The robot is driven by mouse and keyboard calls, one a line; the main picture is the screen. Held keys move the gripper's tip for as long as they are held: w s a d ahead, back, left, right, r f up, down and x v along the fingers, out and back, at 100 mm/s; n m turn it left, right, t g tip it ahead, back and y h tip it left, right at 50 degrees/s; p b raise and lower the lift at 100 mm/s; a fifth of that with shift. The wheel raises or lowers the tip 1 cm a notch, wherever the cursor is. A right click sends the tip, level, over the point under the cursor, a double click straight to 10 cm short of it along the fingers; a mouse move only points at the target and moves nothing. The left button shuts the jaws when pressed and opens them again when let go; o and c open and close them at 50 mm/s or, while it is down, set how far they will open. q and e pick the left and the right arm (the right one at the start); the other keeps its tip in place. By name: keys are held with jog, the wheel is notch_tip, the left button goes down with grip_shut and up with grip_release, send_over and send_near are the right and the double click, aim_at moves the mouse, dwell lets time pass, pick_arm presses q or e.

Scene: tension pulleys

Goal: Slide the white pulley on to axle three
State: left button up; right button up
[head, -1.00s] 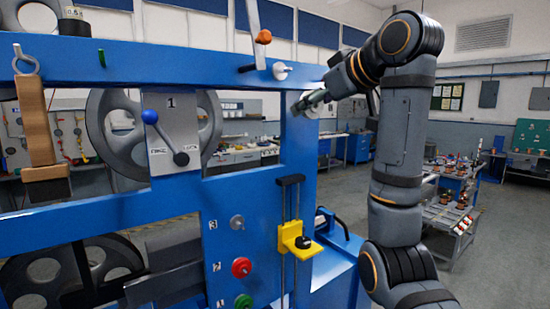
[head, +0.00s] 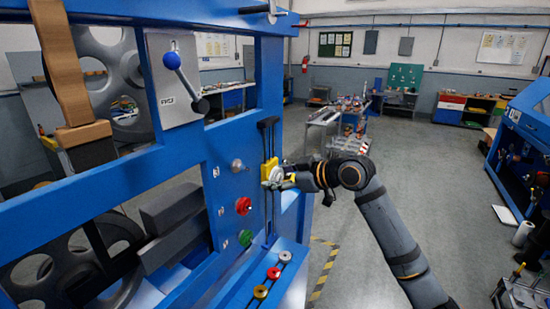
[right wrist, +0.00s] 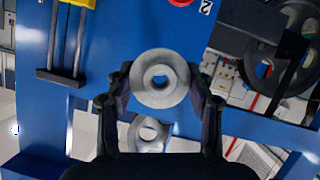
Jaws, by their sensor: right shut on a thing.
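The white pulley (right wrist: 160,62) is a pale ring with a centre hole, held between the two fingers of my right gripper (right wrist: 160,90) in the right wrist view. In the head view the right gripper (head: 280,178) is shut on it, in front of or beside the yellow slider block (head: 267,171); the gap is hard to judge. Axle three (head: 238,166) is a bare grey stub on the blue panel, left of the gripper and apart from it. My left gripper is not in view.
A red pulley (head: 243,206) and a green pulley (head: 245,238) sit below axle three. A blue-knobbed lever (head: 184,80) is at upper left. The floor to the right is open.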

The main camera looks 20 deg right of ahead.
jog(key=shift+w+a+r+p, duration=0.1)
jog(key=shift+w+p, duration=0.25)
jog(key=shift+w, duration=0.1)
jog(key=w+a+p, duration=0.1)
jog(key=w+a, duration=0.3)
jog(key=shift+w+p, duration=0.35)
jog(key=shift+w, duration=0.1)
dwell(0.5)
jog(key=shift+p, duration=0.5)
dwell(0.4)
jog(key=shift+w+a, duration=0.15)
jog(key=shift+w+a+p, duration=0.45)
jog(key=shift+w+a, duration=0.4)
jog(key=shift+w, duration=0.2)
